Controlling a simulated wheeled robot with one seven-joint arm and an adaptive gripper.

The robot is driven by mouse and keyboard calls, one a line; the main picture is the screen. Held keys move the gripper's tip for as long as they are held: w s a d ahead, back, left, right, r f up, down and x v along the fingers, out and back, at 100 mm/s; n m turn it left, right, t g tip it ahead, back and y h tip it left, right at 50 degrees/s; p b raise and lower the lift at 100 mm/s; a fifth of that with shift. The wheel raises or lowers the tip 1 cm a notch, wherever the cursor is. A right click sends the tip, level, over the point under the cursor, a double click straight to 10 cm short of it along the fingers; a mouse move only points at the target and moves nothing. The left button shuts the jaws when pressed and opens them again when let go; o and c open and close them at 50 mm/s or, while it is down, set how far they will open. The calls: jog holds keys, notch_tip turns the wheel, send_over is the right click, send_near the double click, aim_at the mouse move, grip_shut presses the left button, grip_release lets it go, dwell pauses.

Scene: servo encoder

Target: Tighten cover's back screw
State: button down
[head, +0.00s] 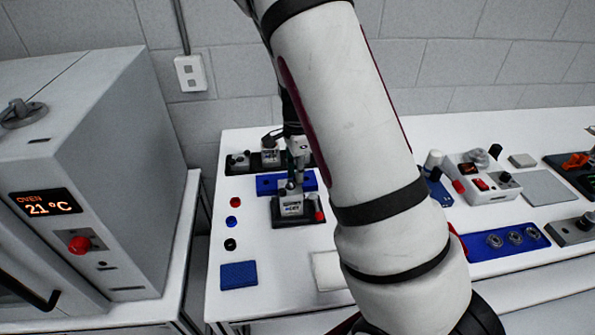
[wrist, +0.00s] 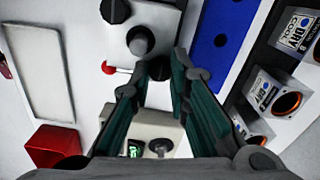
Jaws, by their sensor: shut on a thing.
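My gripper (head: 296,176) points down over a small boxy unit with a pale label (head: 291,205), which sits in a dark fixture (head: 288,224). In the wrist view the two teal-padded fingers of my gripper (wrist: 157,72) are shut on a small dark piece (wrist: 157,67), mostly hidden between the tips. Just beyond the tips is a round dark knob (wrist: 140,40) on a pale grey body. A red-ended pin (wrist: 107,68) sticks out beside it. I cannot make out the cover's back screw or what is touching it.
A blue block (head: 270,184) and a dark rack of several units (head: 240,160) stand behind the fixture. The blue plate also shows in the wrist view (wrist: 222,38). Small coloured buttons (head: 235,221) and a blue pad (head: 238,275) lie left. An oven (head: 90,170) stands farther left.

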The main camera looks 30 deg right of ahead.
jog(key=shift+w, duration=0.1)
jog(key=c, duration=1.5)
grip_release()
jog(key=shift+r, duration=0.1)
notch_tip(320, 180, up, 12)
jog(key=shift+f, duration=0.1)
jog(key=s+a+r+n+t+y, duration=0.2)
jog(key=s+a+r+n+t, duration=0.1)
jog(key=s+a+r+n, duration=0.75)
jog(key=s+r+n+t, duration=0.1)
jog(key=s+n, duration=0.2)
jog(key=s, duration=0.1)
jog(key=s+a+r+n+h, duration=0.1)
jog(key=s+r+n, duration=0.1)
jog(key=s, duration=0.3)
jog(key=s+a+r+n+t+h, duration=0.1)
jog(key=s+n, duration=0.3)
jog(key=n, duration=0.1)
jog(key=shift+s+a+r+t, duration=0.1)
jog(key=shift+s+r+t, duration=0.15)
jog(key=shift+s+t, duration=0.05)
